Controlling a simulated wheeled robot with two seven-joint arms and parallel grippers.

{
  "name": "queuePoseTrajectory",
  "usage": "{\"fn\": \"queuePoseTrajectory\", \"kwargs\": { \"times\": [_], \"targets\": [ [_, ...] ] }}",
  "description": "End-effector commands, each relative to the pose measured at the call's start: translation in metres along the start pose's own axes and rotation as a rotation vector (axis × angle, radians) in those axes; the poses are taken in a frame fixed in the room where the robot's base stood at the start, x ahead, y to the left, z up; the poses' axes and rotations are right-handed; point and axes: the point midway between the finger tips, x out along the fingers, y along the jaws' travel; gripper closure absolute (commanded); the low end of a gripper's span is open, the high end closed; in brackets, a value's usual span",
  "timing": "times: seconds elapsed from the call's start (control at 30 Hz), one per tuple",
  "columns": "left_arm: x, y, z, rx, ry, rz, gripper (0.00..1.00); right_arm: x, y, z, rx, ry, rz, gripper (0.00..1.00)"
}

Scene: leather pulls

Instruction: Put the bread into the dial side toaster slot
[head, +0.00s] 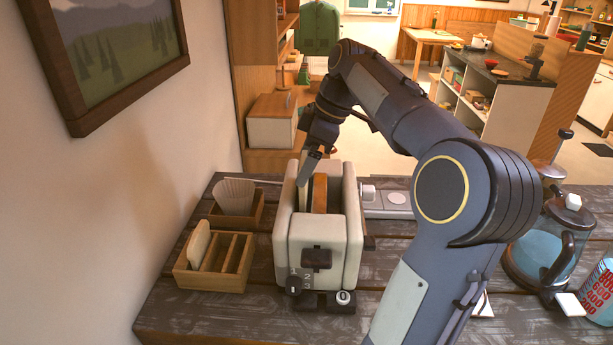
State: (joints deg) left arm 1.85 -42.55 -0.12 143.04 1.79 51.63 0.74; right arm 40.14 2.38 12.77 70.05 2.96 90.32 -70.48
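The cream toaster (318,240) stands on the dark wooden table, its lever facing me. A pale bread slice (198,244) stands in the left end of a wooden rack (221,276). My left gripper is out of view.
A wooden holder with paper filters (236,195) stands behind the rack. A white device (388,198) lies right of the toaster. A glass kettle (545,245) and a can (598,292) stand at the right. My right arm crosses the table's middle.

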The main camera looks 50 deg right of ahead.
Motion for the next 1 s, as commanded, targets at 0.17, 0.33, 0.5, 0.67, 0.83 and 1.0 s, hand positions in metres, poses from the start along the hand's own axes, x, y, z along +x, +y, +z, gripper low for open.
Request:
{"fn": "queuePoseTrajectory", "kwargs": {
  "times": [0.17, 0.33, 0.5, 0.67, 0.83, 1.0],
  "targets": [
    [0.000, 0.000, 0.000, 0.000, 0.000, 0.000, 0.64, 0.025, -0.001, 0.011, 0.003, -0.002, -0.002, 0.42],
    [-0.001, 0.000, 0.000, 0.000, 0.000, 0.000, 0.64, 0.033, 0.000, 0.014, 0.000, 0.000, 0.000, 0.42],
    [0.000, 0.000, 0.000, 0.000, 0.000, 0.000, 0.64, 0.033, 0.000, 0.013, 0.000, 0.000, 0.000, 0.42],
    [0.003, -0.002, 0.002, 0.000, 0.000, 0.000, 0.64, 0.038, 0.000, 0.015, 0.000, 0.000, 0.000, 0.42],
    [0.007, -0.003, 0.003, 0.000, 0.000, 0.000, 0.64, 0.043, 0.000, 0.017, 0.000, 0.000, 0.000, 0.42],
    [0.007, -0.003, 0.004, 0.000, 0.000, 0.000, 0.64, 0.044, 0.000, 0.018, 0.000, 0.000, 0.000, 0.42]
  ]
}}
